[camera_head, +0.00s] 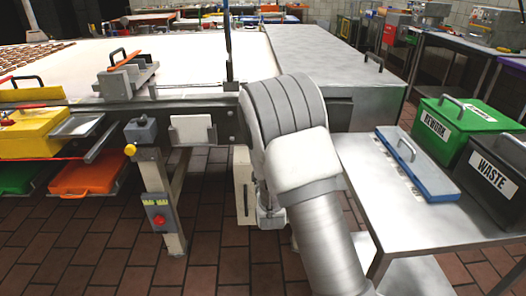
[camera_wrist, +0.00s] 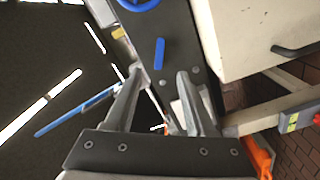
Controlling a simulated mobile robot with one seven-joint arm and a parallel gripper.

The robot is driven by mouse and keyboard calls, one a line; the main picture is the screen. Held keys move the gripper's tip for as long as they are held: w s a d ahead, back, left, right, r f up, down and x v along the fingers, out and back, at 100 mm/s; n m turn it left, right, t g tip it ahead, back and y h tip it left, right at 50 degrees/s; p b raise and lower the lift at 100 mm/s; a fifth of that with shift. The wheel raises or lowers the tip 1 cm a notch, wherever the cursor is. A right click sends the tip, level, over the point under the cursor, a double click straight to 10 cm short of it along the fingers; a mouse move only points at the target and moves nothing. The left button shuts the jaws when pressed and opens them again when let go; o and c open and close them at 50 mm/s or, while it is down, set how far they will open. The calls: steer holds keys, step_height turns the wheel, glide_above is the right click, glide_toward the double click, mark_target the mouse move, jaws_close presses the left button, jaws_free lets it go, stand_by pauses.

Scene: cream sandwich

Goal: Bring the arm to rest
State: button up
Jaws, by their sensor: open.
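My gripper (camera_wrist: 159,76) shows in the wrist view with its two grey fingers apart and nothing between them. The fingers point at a dark machine plate (camera_wrist: 178,50) with a blue handle; I cannot tell whether they touch it. In the head view my arm (camera_head: 290,150) reaches forward and bends down beside the conveyor's front frame. The gripper itself cannot be made out clearly there, as my arm links cover that area.
A white conveyor belt (camera_head: 190,62) lies behind, left of a steel cover (camera_head: 315,50). Tiled floor (camera_head: 110,250) is open at front left.

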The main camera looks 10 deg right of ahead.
steer(key=s+d+r+m+g+y, duration=0.1)
steer(key=s+d+r+m+g, duration=0.1)
steer(key=s+r+m+g, duration=0.65)
steer(key=s+d+r+m+g, duration=0.1)
steer(key=s+d+r+g, duration=0.1)
steer(key=s, duration=1.3)
steer(key=s+d+r+m+g, duration=0.2)
steer(key=s+r, duration=0.1)
steer(key=s, duration=1.1)
step_height(320, 180, up, 21)
steer(key=s+p, duration=0.1)
steer(key=p, duration=2)
steer(key=shift+a, duration=0.2)
